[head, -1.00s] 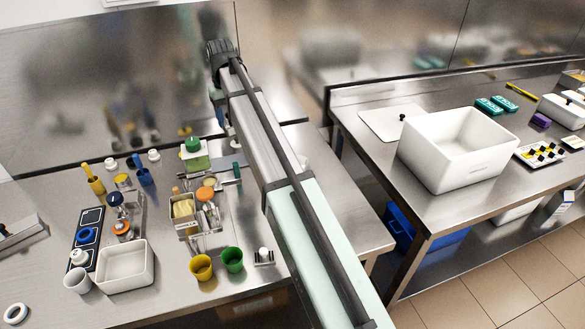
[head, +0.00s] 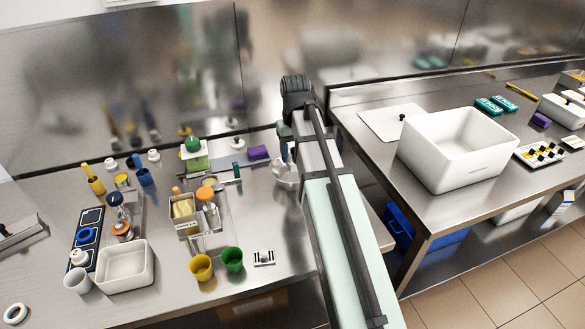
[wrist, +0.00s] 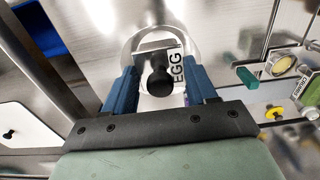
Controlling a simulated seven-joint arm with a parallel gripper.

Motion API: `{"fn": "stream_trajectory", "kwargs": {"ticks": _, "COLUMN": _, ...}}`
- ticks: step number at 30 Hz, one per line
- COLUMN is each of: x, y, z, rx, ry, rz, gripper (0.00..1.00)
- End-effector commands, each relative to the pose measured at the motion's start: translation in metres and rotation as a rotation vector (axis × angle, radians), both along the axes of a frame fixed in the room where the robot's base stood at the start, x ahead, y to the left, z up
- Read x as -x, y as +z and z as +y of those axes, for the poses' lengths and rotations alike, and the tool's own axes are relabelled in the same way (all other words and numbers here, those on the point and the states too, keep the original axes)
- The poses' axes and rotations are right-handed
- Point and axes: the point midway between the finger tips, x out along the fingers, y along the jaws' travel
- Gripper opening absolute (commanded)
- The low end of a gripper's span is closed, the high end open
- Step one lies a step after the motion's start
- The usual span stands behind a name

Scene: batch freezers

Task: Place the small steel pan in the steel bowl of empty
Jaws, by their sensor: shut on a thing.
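In the wrist view, the two blue fingers of my gripper (wrist: 160,88) are shut on a small steel pan (wrist: 148,56) with a black knob and a white "EGG" label. A round, shiny steel bowl (wrist: 132,42) shows behind the pan, partly covered by it. I cannot tell whether the pan touches the bowl or is above it. In the head view, the bowl (head: 283,174) shows beside my arm, near the left table's right end. My arm hides the held pan and most of the gripper there.
Left of the bowl stand a purple box (head: 258,152), a green-topped container (head: 192,147) and a steel caddy (head: 184,223). Yellow (head: 201,268) and green (head: 233,260) cups are in front. A gap separates this table from the right one with the white bin (head: 440,165).

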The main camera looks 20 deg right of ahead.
Motion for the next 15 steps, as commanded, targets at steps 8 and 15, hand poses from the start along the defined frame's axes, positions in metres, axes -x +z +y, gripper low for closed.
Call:
{"fn": "stream_trajectory", "kwargs": {"ticks": 8, "x": -0.034, "y": 0.005, "z": -0.005, "rx": 0.000, "ry": 0.000, "rz": -0.001, "gripper": 0.15}}
{"fn": "stream_trajectory", "kwargs": {"ticks": 15, "x": -0.040, "y": -0.006, "z": -0.006, "rx": 0.000, "ry": 0.001, "rz": 0.001, "gripper": 0.15}}
